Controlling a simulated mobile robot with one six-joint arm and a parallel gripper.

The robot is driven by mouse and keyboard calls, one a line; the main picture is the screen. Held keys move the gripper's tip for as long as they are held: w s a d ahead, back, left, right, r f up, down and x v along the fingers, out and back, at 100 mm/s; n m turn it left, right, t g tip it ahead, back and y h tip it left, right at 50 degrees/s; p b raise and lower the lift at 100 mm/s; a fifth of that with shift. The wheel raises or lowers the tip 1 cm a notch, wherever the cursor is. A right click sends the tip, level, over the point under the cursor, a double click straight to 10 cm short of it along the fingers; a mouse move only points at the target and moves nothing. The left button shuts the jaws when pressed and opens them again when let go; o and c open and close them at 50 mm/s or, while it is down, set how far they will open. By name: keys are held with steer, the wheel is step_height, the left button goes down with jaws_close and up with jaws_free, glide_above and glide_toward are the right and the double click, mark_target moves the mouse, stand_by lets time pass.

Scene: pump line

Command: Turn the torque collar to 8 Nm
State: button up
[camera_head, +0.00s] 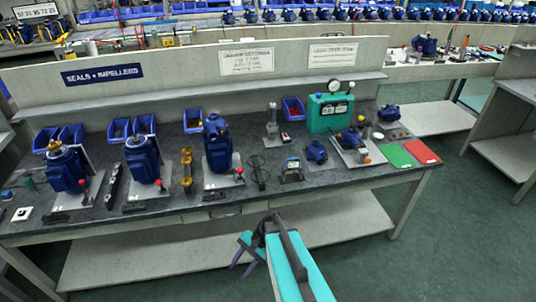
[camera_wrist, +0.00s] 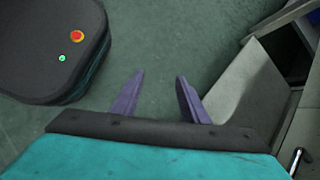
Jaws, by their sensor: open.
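I cannot make out a torque collar or its scale at this size. An upright grey tool-like item (camera_head: 272,127) stands at the back middle of the bench; I cannot tell whether it carries the collar. My gripper (camera_head: 242,263) is low in front of the bench, below the bench top. In the wrist view my gripper (camera_wrist: 160,78) shows two purple fingers spread apart with nothing between them, over the green floor. It touches none of the bench items.
The dark bench top (camera_head: 330,188) holds blue pumps (camera_head: 217,145) on plates, blue bins (camera_head: 293,109), a teal gauge box (camera_head: 330,110), and green (camera_head: 395,155) and red mats (camera_head: 421,151). A lower shelf (camera_head: 150,250) lies beneath.

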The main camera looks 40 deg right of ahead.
steer(key=s+a+f+n+g+h, duration=0.3)
steer(key=s+n, duration=0.4)
steer(key=s, duration=0.3)
steer(key=s+a+f+n+g+h, duration=0.2)
steer(key=s+a+f+n+h, duration=0.2)
steer(key=s+n, duration=0.3)
steer(key=shift+s+a+f+g+h, duration=0.3)
steer(key=shift+s+f+g+h, duration=0.15)
steer(key=shift+s, duration=1.3)
steer(key=shift+c, duration=1.2)
steer(key=shift+a+r, duration=0.1)
steer(key=shift+a, duration=0.05)
